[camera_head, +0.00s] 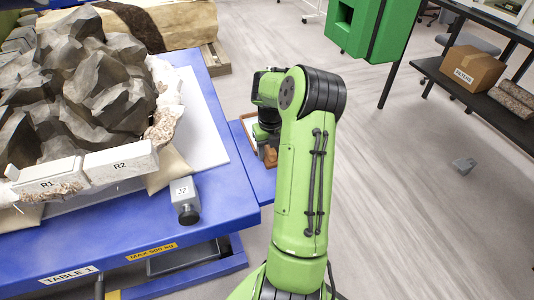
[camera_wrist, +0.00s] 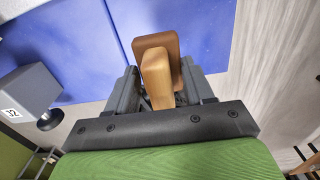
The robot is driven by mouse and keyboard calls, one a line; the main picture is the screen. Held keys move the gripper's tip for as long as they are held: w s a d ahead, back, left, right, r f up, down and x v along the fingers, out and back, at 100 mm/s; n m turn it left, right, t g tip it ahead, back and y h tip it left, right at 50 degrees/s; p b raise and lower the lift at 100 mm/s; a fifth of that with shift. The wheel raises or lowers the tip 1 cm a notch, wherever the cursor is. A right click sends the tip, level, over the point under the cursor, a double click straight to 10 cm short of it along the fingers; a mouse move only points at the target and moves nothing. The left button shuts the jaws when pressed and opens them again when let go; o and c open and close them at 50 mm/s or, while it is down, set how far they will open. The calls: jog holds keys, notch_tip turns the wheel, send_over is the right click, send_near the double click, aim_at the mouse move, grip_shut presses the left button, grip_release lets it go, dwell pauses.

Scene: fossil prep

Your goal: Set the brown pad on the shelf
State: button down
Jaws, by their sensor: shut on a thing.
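The brown pad (camera_wrist: 168,42) is a flat brown slab with a lighter tan block-like grip on it. In the wrist view, my gripper (camera_wrist: 160,88) is shut on the tan grip, with a grey finger on each side. The pad shows over a blue surface; I cannot tell whether it touches it. In the head view, a brown part of the pad (camera_head: 270,156) shows beside my arm, which hides most of the gripper. A narrow blue shelf-like surface (camera_head: 262,184) lies below it, beside the blue table (camera_head: 225,190).
A grey device marked J2 (camera_head: 186,200) stands at the table's near corner; it also shows in the wrist view (camera_wrist: 30,92). Dark rocks (camera_head: 80,80) fill the table's left. A dark rack (camera_head: 460,92) with a cardboard box (camera_head: 470,68) stands right.

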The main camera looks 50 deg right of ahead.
notch_tip(320, 180, down, 8)
jog(key=shift+r+b, duration=0.1)
jog(key=shift+b, duration=0.8)
jog(key=shift+a, duration=0.1)
jog(key=shift+f, duration=0.2)
jog(key=shift+c, duration=2.1)
grip_release()
